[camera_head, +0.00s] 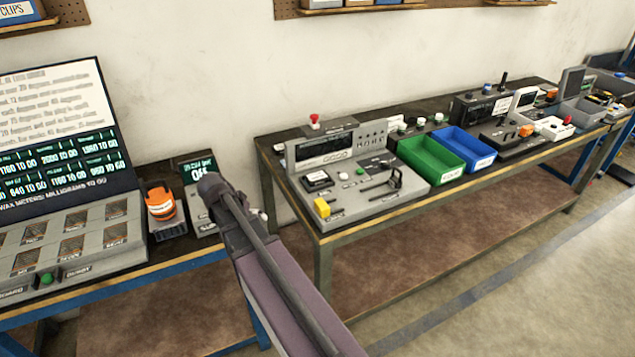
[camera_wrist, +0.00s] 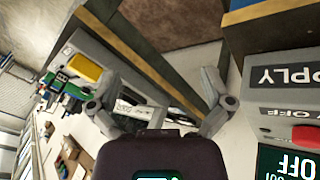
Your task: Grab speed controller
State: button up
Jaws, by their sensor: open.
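My gripper (camera_wrist: 158,110) is open in the wrist view, its two grey fingers spread apart with nothing held between them. I cannot tell for certain which thing is the speed controller. In the head view a small dark box (camera_head: 318,180) lies on the grey test station (camera_head: 352,212), beside a yellow block (camera_head: 322,207). The yellow block also shows in the wrist view (camera_wrist: 85,67), beyond the left finger. My arm (camera_head: 285,275) reaches up between the two benches in the head view, and its gripper is mostly hidden there.
A unit with an OFF display (camera_head: 200,172) and an orange device (camera_head: 161,205) stand on the left bench. On the right bench are a green bin (camera_head: 432,158), a blue bin (camera_head: 465,148) and several instruments. A gap separates the benches.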

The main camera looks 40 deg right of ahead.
jog(key=w+d+r+m+g+h+b, duration=0.1)
jog(key=w+d+r+m+h, duration=0.1)
jog(key=d, duration=0.6)
jog(key=w+d+r+m+g+h+b, duration=0.1)
jog(key=w+d+r+m+h, duration=0.2)
jog(key=w+d+m, duration=0.4)
jog(key=shift+w+d+m+h, duration=0.2)
jog(key=shift+d+m+h, duration=0.4)
jog(key=shift+d+m, duration=0.5)
jog(key=shift+f, duration=0.1)
jog(key=b, duration=0.4)
send_near(316, 176)
jog(key=x, duration=0.3)
jog(key=shift+w+f, duration=0.1)
jog(key=shift+f, duration=0.1)
jog(key=shift+d+f, duration=0.25)
jog(key=shift+d, duration=0.35)
